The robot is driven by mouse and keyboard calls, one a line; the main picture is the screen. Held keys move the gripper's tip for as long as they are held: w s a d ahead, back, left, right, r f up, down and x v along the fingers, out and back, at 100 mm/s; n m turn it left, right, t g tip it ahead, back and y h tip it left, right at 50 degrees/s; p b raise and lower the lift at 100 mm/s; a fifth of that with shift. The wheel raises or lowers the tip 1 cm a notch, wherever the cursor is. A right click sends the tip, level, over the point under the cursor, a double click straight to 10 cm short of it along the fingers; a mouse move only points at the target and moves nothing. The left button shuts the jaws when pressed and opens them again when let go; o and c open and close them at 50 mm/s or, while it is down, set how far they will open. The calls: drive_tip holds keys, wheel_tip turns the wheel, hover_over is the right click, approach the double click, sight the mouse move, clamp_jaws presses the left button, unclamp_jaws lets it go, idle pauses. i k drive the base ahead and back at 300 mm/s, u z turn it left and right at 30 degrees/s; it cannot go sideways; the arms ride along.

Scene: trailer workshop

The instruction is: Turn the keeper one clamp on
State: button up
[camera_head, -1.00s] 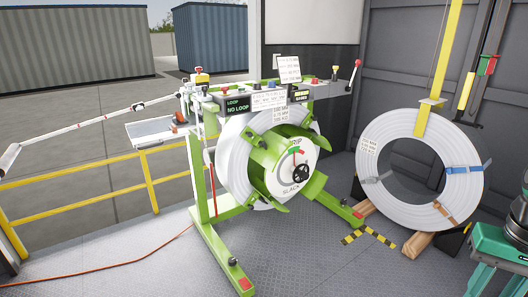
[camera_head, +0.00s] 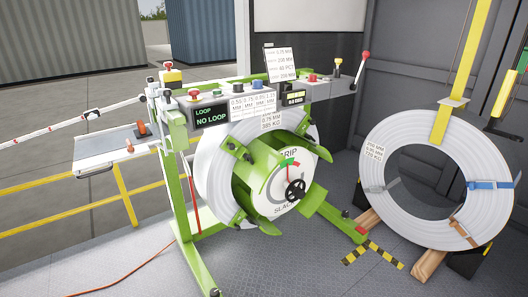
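A green decoiler stand (camera_head: 183,215) carries a white strip coil (camera_head: 213,175) on its hub. The round hub face (camera_head: 270,203) reads GRIP at the top and SLACK at the bottom. It has a black handwheel (camera_head: 296,190) and a red pointer. Green keeper arms with small dark clamp knobs sit around the coil's front: one at upper left (camera_head: 236,149), one at upper right (camera_head: 304,124), others lower down. I cannot read which keeper is number one, nor tell each clamp's state. My gripper is not in view.
A control panel (camera_head: 230,112) reading NO LOOP tops the stand. A strapped coil (camera_head: 378,153) leans at right on wooden blocks (camera_head: 428,264). Hazard tape (camera_head: 384,258) and an orange cable (camera_head: 125,268) lie on the floor. A yellow railing (camera_head: 45,229) runs at left.

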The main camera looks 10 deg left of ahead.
sight(249, 157)
drive_tip(key=u, duration=0.35)
drive_tip(key=i, duration=1)
drive_tip(key=u, duration=0.6)
